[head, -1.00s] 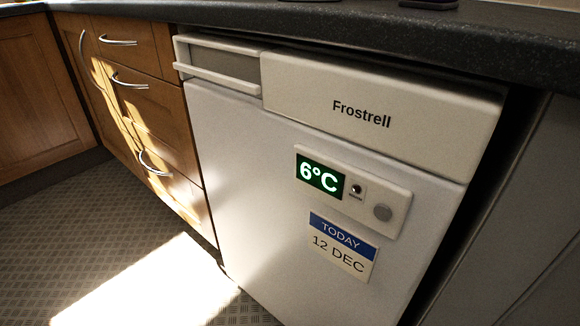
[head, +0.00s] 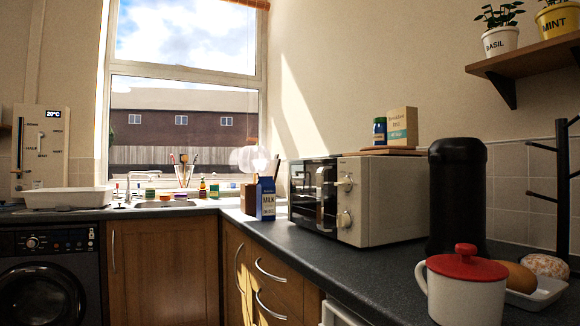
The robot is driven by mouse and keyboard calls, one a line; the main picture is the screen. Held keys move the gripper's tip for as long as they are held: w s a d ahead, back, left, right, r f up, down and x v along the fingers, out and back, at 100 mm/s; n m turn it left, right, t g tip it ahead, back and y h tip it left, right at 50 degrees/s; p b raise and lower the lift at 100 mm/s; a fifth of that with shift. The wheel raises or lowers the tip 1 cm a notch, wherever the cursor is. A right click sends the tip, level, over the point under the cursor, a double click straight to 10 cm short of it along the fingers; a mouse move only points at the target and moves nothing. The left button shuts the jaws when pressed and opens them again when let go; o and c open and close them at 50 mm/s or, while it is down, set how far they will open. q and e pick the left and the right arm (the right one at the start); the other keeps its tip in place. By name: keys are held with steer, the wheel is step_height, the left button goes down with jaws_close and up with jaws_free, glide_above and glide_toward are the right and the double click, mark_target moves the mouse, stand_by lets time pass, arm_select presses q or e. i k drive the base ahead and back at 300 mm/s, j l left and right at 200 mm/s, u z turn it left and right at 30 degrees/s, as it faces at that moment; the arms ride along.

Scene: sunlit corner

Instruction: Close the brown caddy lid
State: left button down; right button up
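I cannot make out a brown caddy or its lid for certain in the head view. A small brown box (head: 248,199) stands on the counter beside a blue and white milk carton (head: 265,199), below a pale fluffy shape. It is too small and partly hidden to tell whether it has a lid. Neither of my grippers is in view.
The dark worktop (head: 375,268) holds a microwave (head: 370,200), a black cylinder (head: 457,195) and a white pot with a red lid (head: 466,290). A white basin (head: 68,199) sits left of the sink. A washing machine (head: 48,275) stands below.

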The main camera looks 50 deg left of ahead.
mark_target(273, 169)
steer(key=i+j+u, duration=0.1)
steer(key=j, duration=0.35)
steer(key=i+j+u, duration=0.1)
steer(key=j, duration=0.3)
steer(key=i+j+u, duration=0.1)
steer(key=j, duration=0.35)
steer(key=i+j+u, duration=0.1)
steer(key=j, duration=0.3)
steer(key=i+j+u, duration=0.1)
steer(key=i+j, duration=0.15)
steer(key=j, duration=0.15)
steer(key=i+j+u, duration=0.1)
steer(key=j, duration=0.25)
steer(key=i, duration=0.1)
